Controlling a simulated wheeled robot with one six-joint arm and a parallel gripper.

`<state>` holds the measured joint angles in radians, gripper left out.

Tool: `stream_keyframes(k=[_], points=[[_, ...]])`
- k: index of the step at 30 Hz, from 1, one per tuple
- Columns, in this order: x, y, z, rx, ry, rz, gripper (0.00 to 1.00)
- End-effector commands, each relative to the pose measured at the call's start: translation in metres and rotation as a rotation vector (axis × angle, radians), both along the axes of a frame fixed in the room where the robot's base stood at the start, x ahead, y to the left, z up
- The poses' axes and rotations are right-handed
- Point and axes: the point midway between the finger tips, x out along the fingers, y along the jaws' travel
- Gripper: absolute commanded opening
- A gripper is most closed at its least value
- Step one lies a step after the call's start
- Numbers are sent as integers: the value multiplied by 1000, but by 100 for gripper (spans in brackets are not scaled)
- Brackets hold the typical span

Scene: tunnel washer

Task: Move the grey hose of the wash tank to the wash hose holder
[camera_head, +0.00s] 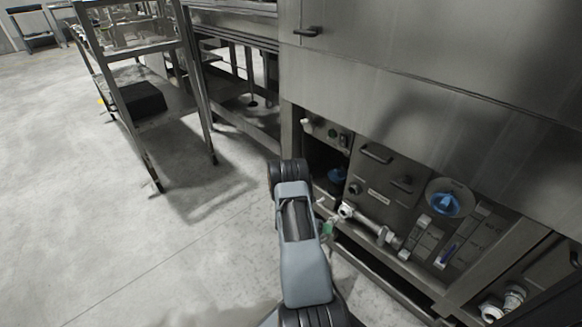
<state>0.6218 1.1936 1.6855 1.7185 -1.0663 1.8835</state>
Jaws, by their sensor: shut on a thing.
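My arm (304,262) reaches up from the bottom middle, in front of the washer's lower panel. My gripper does not show; the arm hides what lies behind it. I cannot make out the grey hose or anything held. A pale metal pipe with fittings (366,219) runs along the panel just right of my arm. A small green part (327,229) shows at the arm's right edge; I cannot tell what it belongs to. I cannot identify the wash hose holder among the panel's fittings.
The panel carries a blue dial (446,204), a handle (376,153) and labelled gauges (447,252). White fittings (503,300) show at lower right. A metal rack (150,100) stands at upper left. The left floor is clear.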

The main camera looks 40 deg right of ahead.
Motion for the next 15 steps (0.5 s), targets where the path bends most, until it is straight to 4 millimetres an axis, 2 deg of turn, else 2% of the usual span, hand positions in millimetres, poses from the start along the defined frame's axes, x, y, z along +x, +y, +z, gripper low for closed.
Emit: stream_keyframes(k=[2,6,12,15], points=[[10,-4,13,-6,-6,7,0],[23,-2,52,-7,-9,12,0],[19,13,97,-4,-4,7,0],[11,21,109,-2,-2,1,0]])
